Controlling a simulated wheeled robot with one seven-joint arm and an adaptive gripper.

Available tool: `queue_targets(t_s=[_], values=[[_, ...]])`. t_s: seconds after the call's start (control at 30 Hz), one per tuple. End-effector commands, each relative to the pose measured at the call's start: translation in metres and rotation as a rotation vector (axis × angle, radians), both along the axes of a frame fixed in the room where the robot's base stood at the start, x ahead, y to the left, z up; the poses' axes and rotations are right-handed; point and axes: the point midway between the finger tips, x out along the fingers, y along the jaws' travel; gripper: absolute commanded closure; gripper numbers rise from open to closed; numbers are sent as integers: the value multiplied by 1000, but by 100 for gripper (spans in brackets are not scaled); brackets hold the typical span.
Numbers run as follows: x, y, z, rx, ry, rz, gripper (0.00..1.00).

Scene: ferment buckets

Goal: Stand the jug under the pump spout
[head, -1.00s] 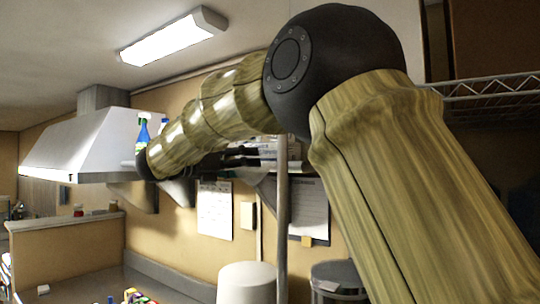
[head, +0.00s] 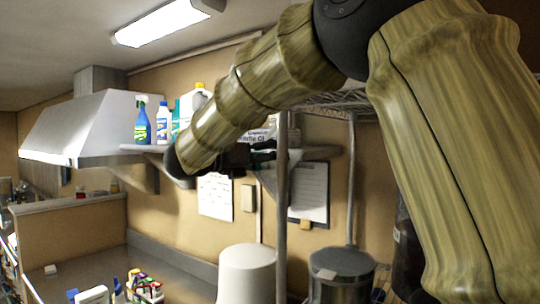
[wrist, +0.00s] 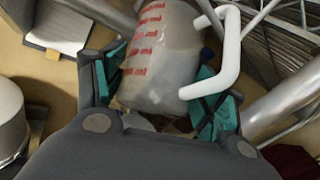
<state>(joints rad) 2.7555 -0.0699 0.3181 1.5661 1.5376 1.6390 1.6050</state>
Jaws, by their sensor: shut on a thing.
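In the wrist view a translucent jug (wrist: 168,62) with red markings and a white handle (wrist: 228,55) lies between the teal-padded fingers of my gripper (wrist: 160,95). My gripper is shut on it. In the head view my gripper (head: 252,157) is small and dark at the end of the arm, in front of the back wall; I cannot make out the jug clearly there. I cannot pick out a pump spout in either view.
A white bucket (head: 247,272) and a grey lidded bin (head: 341,272) stand below the arm. A metal post (head: 282,200) rises close to my gripper. A wall shelf (head: 145,148) holds several bottles. Small coloured items (head: 140,288) sit on the counter (head: 185,278).

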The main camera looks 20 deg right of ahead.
Motion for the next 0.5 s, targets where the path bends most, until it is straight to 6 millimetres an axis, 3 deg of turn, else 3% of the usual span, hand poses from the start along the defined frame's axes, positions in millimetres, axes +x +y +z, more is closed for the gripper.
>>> queue_targets(t_s=[0.1, 0.13, 0.23, 0.5], values=[[0, 0, 0, 0, 0, 0, 53], [0, 0, 0, 0, 0, 0, 24], [0, 0, 0, 0, 0, 0, 7], [0, 0, 0, 0, 0, 0, 7]])
